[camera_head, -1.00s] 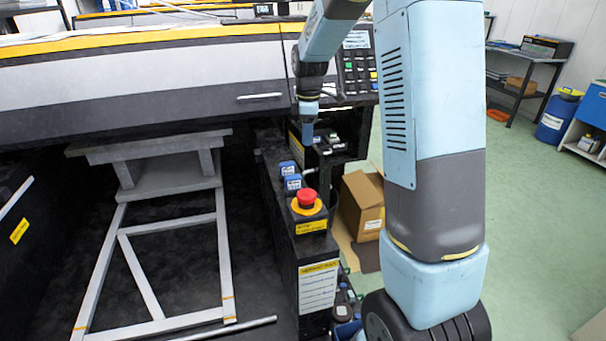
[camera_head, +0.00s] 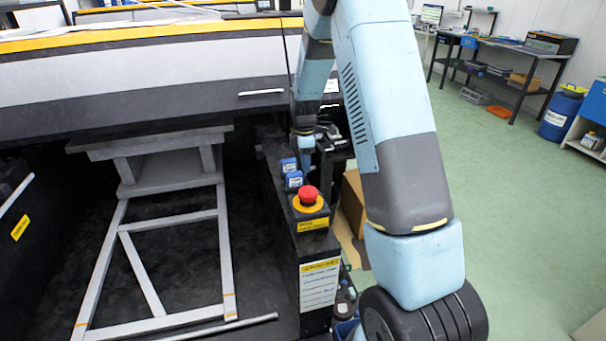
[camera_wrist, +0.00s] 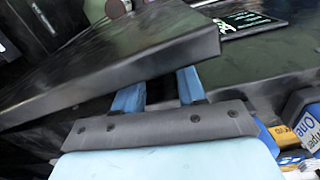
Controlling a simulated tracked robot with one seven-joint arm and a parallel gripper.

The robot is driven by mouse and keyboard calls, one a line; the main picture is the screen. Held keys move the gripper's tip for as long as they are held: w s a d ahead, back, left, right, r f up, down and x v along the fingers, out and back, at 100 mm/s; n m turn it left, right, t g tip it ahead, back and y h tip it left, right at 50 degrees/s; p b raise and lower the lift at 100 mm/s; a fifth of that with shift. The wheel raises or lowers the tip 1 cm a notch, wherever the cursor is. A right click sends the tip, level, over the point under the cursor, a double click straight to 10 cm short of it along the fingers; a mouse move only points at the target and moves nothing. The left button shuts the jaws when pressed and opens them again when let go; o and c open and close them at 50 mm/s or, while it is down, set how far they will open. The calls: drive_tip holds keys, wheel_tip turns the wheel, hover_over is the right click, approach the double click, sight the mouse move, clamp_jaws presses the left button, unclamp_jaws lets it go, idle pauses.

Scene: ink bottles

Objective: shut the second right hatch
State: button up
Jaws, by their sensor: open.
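A dark flat panel (camera_wrist: 110,62), which looks like a raised hatch lid, lies tilted across the left and middle of the wrist view. I cannot tell from this view which hatch it is, and I cannot make it out in the head view. My gripper (camera_wrist: 160,88) is open, with its two blue fingers apart and nothing seen between them. The fingers reach to the panel's near edge, where their tips seem partly hidden; contact is unclear. In the head view my gripper (camera_head: 305,155) is low behind the blue-labelled bottles, partly hidden by my arm.
Blue-labelled bottles (camera_head: 294,180) stand on the dark narrow housing, behind a red stop button (camera_head: 309,195). A blue label (camera_wrist: 308,128) is close to my gripper's right. The large printer body (camera_head: 150,95) is to the left. A cardboard box (camera_head: 353,200) stands on the floor.

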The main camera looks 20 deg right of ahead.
drive_tip(key=shift+f, duration=2.4)
drive_tip(key=shift+c, duration=0.2)
clamp_jaws()
